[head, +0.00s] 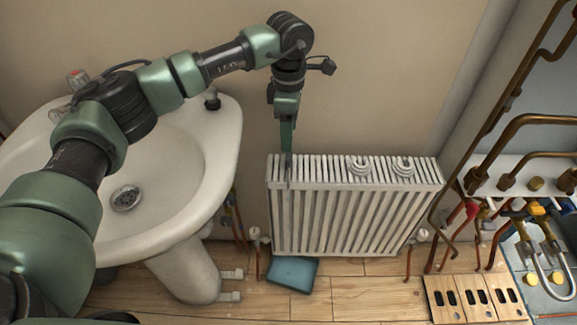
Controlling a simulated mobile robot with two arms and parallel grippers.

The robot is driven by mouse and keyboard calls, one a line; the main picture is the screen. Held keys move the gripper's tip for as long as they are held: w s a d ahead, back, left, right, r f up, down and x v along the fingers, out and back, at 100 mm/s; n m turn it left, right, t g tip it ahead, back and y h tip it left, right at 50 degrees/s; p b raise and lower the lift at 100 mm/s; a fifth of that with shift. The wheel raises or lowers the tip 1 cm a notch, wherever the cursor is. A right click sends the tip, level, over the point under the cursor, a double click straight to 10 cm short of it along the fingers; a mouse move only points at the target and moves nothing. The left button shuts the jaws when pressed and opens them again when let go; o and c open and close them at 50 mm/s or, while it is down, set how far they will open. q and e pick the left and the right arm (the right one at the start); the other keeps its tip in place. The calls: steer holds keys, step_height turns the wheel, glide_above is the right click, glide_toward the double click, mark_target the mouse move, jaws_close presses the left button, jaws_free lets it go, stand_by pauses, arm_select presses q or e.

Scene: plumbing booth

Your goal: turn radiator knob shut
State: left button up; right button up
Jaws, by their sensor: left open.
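The white ribbed radiator (350,215) stands against the beige wall, right of the sink. My left gripper (288,168) points down at the radiator's top left end, in front of the wall. It is open, well above and to the right of the left knob. I cannot tell whether its tips touch the radiator. My right gripper is out of view.
A white sink (222,150) on a pedestal fills the left side, partly behind my left arm. A blue box (292,273) lies on the floor below the radiator. Slotted wooden boards (470,298) and copper pipes (487,145) are at right.

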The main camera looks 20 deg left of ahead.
mark_target(289, 155)
arm_select(q)
step_height(289, 155, down, 8)
steer(key=shift+w+r, duration=0.1)
steer(key=shift+r, duration=0.1)
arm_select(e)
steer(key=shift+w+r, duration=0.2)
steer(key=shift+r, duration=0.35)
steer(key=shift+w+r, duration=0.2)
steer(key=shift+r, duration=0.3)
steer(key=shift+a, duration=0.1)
arm_select(q)
jaws_close()
